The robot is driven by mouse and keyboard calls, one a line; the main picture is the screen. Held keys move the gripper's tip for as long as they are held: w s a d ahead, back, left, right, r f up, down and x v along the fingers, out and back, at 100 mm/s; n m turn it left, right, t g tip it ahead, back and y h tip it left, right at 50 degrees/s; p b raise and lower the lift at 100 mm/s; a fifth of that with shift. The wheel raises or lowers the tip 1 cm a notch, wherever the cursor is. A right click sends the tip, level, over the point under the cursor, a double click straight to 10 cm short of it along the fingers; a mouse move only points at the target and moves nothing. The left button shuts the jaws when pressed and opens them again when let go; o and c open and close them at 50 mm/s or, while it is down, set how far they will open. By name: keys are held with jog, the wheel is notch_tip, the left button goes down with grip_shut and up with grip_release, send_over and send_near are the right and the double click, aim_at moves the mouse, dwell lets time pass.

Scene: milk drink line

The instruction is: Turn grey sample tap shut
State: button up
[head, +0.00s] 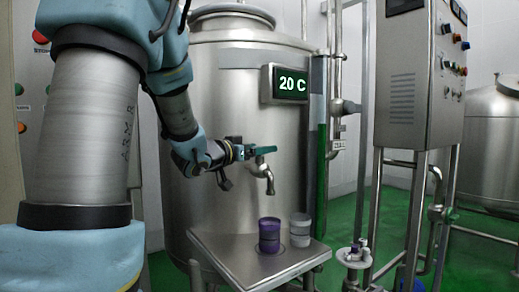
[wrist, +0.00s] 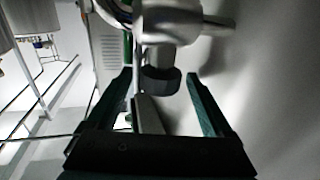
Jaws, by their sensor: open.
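The sample tap (head: 267,178) is a grey metal spout on the front of the big steel tank, bent downward. My gripper (head: 268,146) is at the tap's top, with its teal fingers reaching over it from the left. In the wrist view, my gripper (wrist: 160,76) is open. The tap's metal body (wrist: 167,25) is ahead, and a dark collar-like part of the tap (wrist: 160,82) lies between the fingertips, with gaps to both fingers. A flat grey bar (wrist: 149,115) also shows between the fingers. I cannot tell the handle's angle clearly. No flow shows at the spout.
A purple cup (head: 269,237) stands below the spout on a steel stand (head: 235,258), with a pale grey cup (head: 300,232) beside it. The tank (head: 215,110) bears a display (head: 290,84) reading 20 C. A control cabinet (head: 416,85) stands right. Green floor shows between.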

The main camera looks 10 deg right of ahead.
jog(key=v, duration=1)
jog(key=shift+b, duration=0.35)
jog(key=shift+s+a, duration=0.1)
jog(key=shift+s, duration=0.05)
jog(key=w+a+f+n+y, duration=0.1)
jog(key=a+f+n+y, duration=0.2)
jog(key=a+f+y, duration=0.3)
jog(key=w+a+f+n+y, duration=0.1)
jog(key=a+f+n+y, duration=0.35)
jog(key=f, duration=0.45)
jog(key=s+a+f+g+y, duration=0.2)
jog(key=s+f+g+y, duration=0.15)
jog(key=s+f, duration=0.2)
jog(key=s+f+n+g, duration=0.2)
jog(key=s+f+g, duration=0.5)
jog(key=s, duration=0.5)
notch_tip(320, 180, up, 14)
jog(key=p, duration=1.4)
jog(key=shift+r+t, duration=0.2)
jog(key=shift+t, duration=0.15)
